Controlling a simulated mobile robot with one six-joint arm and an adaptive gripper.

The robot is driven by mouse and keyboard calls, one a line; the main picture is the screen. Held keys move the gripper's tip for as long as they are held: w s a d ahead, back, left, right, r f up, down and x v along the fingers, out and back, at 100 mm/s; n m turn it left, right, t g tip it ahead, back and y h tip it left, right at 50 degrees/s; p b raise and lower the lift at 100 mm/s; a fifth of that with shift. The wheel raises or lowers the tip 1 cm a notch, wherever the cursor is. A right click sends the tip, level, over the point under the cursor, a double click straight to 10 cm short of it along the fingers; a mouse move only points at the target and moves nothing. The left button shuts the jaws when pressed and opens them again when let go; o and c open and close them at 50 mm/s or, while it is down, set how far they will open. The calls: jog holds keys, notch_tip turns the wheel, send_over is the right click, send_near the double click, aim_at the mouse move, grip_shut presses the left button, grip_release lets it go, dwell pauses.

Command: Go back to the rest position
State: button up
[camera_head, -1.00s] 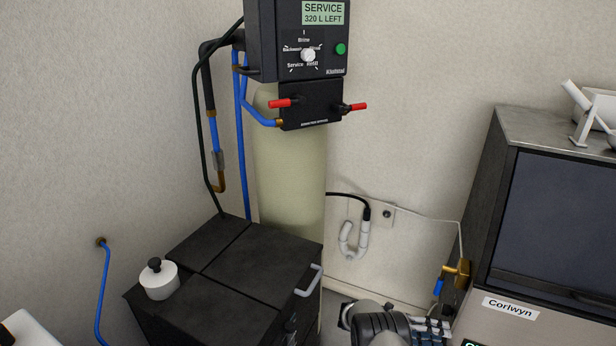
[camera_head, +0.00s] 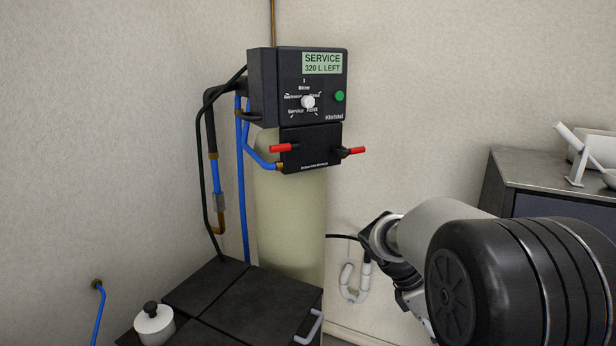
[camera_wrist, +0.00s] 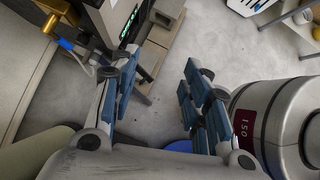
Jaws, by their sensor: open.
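My gripper (camera_wrist: 160,88) shows in the wrist view with its blue-padded fingers spread wide apart. Nothing is between them but grey floor far below. In the head view my arm is raised at the lower right, in front of the wall and the dark machine; the fingers are not clearly visible there. The black control unit (camera_head: 312,88) on the tall cream cylinder (camera_head: 290,215) reads "SERVICE 320 L LEFT". It has a white knob (camera_head: 308,102), a green button (camera_head: 339,96) and two red-handled levers (camera_head: 282,148). My arm is apart from it, to its right.
A dark machine (camera_head: 545,170) with a white scoop on top stands right.

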jog(key=s+a+r+m+t+y, duration=0.3)
jog(key=s+a+m, duration=0.4)
jog(key=s, duration=0.4)
jog(key=s+a+r+m+t+y, duration=0.3)
jog(key=s+a+m, duration=0.3)
jog(key=s, duration=0.6)
jog(key=m+y, duration=0.1)
jog(key=m, duration=0.1)
jog(key=shift+a+m+t, duration=0.3)
jog(key=shift+a+m, duration=0.05)
jog(key=shift+m, duration=0.05)
